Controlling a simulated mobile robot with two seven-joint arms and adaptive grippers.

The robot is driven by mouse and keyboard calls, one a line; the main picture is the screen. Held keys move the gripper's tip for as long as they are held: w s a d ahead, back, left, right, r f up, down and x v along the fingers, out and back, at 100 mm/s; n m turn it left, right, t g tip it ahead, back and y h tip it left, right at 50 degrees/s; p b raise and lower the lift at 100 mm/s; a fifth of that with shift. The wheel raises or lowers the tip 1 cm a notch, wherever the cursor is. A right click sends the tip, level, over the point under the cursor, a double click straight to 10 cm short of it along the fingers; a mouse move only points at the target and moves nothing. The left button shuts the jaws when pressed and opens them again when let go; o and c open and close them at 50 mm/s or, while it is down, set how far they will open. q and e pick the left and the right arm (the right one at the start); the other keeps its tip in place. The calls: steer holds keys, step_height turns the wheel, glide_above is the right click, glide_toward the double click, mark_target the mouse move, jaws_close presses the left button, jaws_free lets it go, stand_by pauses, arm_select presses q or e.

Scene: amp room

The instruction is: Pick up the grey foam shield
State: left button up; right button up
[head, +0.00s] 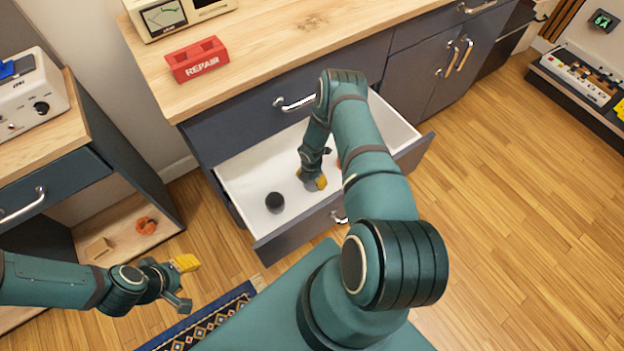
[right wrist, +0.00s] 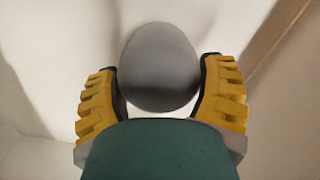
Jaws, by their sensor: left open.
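A smooth grey rounded thing, which looks like the grey foam shield (right wrist: 160,68), sits between the two yellow-backed fingers of my right gripper (right wrist: 160,92) in the right wrist view. The fingers lie close along its two sides; whether they press on it is unclear. In the head view my right gripper (head: 315,181) points down inside the open white drawer (head: 240,178), and I cannot make out the grey thing there. My left gripper (head: 187,283) is open and empty above the floor at the lower left.
A dark round thing (head: 275,201) lies in the drawer left of my right gripper. An orange thing shows partly behind my arm. The wooden worktop (head: 290,45) above carries a red REPAIR block (head: 197,60). A shelf unit (head: 118,205) stands at the left.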

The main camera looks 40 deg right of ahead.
steer(key=shift+c, duration=0.2)
step_height(320, 180, up, 10)
steer(key=p, duration=0.2)
steer(key=shift+p, duration=0.3)
stand_by(0.3)
